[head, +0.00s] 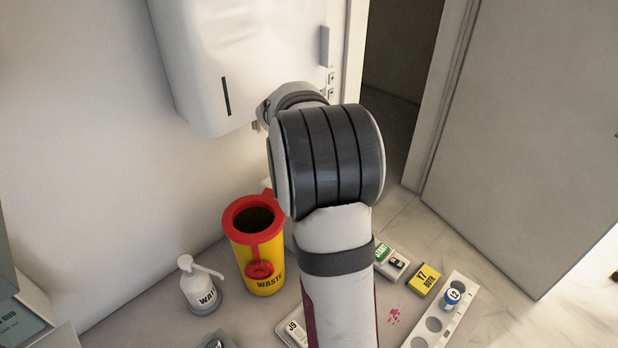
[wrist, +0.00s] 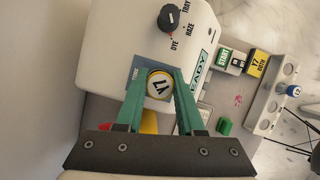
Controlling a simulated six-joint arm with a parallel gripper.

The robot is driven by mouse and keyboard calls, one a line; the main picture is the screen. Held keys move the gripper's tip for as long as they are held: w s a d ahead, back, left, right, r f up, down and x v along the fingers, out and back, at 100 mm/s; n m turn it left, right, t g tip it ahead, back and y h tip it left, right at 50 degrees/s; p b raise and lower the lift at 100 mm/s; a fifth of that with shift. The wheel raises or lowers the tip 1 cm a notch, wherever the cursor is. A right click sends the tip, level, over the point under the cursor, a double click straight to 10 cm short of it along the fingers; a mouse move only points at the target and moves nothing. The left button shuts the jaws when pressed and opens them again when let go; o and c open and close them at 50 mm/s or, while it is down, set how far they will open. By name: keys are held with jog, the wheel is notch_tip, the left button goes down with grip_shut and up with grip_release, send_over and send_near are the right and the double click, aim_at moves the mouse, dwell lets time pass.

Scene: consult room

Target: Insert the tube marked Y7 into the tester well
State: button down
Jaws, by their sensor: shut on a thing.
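In the wrist view my gripper (wrist: 160,72) is shut on a tube with a pale round cap (wrist: 159,86). The cap's mark looks like Y7, turned and hard to read. The tube sits over a blue-grey square panel (wrist: 136,76) on the white tester (wrist: 125,30). The well and the tube's lower part are hidden, so I cannot tell whether the tube is in the well. The tester has a black knob (wrist: 173,18) with TRAY, HAZE and DYE marks and a READY label (wrist: 199,73). In the head view my arm hides the gripper and tube.
A green START button (wrist: 224,56), a switch and a yellow Y7 BOTH card (wrist: 257,64) lie right of the tester. A rack (head: 460,307) holds a blue tube (head: 453,296) and has empty holes. A waste bin (head: 262,263) and pump bottle (head: 201,291) stand left.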

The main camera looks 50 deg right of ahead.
jog(key=shift+c, duration=2.2)
grip_release()
jog(key=v, duration=1.5)
jog(key=shift+r, duration=0.35)
jog(key=shift+a, duration=0.15)
